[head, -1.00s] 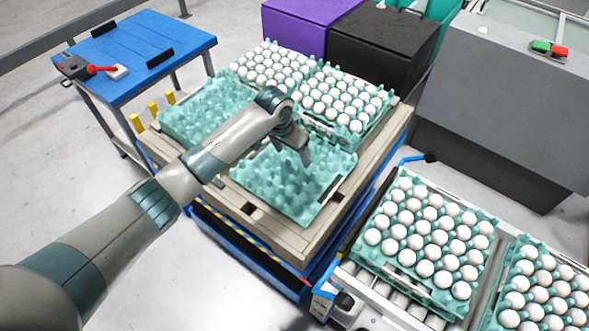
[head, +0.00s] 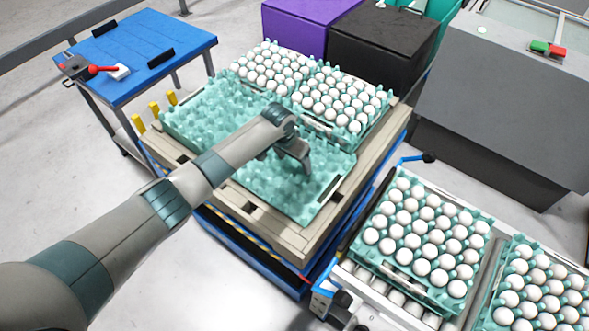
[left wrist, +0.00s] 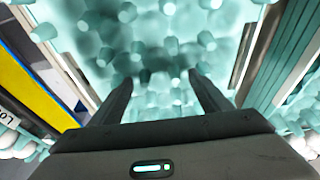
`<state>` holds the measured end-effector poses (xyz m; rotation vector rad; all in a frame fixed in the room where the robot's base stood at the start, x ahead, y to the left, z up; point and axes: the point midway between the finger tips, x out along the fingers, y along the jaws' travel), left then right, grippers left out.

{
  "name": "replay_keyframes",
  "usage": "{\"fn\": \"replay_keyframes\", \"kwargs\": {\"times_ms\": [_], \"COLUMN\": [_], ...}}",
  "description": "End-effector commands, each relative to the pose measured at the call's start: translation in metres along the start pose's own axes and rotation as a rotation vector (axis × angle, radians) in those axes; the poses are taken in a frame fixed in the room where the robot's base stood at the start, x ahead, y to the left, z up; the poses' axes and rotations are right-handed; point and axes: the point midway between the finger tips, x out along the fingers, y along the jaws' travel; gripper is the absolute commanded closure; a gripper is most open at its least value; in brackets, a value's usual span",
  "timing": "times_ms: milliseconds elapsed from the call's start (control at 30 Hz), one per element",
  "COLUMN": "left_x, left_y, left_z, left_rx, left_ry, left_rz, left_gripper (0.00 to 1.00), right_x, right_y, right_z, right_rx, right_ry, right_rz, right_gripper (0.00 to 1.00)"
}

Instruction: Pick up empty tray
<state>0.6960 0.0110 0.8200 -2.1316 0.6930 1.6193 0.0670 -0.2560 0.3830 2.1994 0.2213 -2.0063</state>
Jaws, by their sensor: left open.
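An empty teal egg tray (head: 325,200) lies on the front part of the beige pallet. Another empty teal tray (head: 172,122) lies behind it to the left, at the pallet's left corner. My left gripper (head: 299,160) is over the front empty tray, pointing down, with its jaws open and nothing held. Its wrist hides part of that tray. In the left wrist view, the two fingers (left wrist: 162,88) stand apart over the teal bumps (left wrist: 150,45). Contact with the tray cannot be told. My right gripper is not in view.
Two trays full of white eggs (head: 385,98) stand on the pallet's far side. More egg trays (head: 374,262) stand on the roller conveyor at the right. A blue table (head: 135,50) is at the back left. Purple (head: 300,25) and black (head: 380,50) boxes stand behind.

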Motion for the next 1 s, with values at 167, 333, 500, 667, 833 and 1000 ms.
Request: {"fn": "replay_keyframes", "kwargs": {"times_ms": [167, 333, 500, 667, 833, 1000], "left_x": [0.0, -0.0001, -0.0001, -0.0005, -0.0007, -0.005], "left_y": [-0.0001, -0.0002, -0.0003, -0.0003, -0.0004, -0.0005], "left_z": [0.0002, 0.0003, 0.0003, -0.0001, -0.0001, -0.0015], "left_rx": [0.0, 0.0, 0.0, 0.0, 0.0, 0.0], "left_ry": [0.0, -0.001, -0.001, 0.0, 0.0, 0.0], "left_rz": [0.0, 0.0, 0.0, 0.0, 0.0, 0.0], "left_gripper": [0.29, 0.29, 0.67, 0.9, 0.9, 0.9], "right_x": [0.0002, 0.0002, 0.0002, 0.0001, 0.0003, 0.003], "right_y": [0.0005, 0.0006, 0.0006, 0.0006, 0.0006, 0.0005], "right_z": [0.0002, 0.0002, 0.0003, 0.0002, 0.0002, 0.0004], "right_rx": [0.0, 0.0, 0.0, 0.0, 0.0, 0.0], "right_ry": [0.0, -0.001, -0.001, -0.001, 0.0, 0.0], "right_rz": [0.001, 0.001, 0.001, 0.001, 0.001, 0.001], "right_gripper": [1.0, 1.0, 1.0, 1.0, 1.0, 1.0]}}
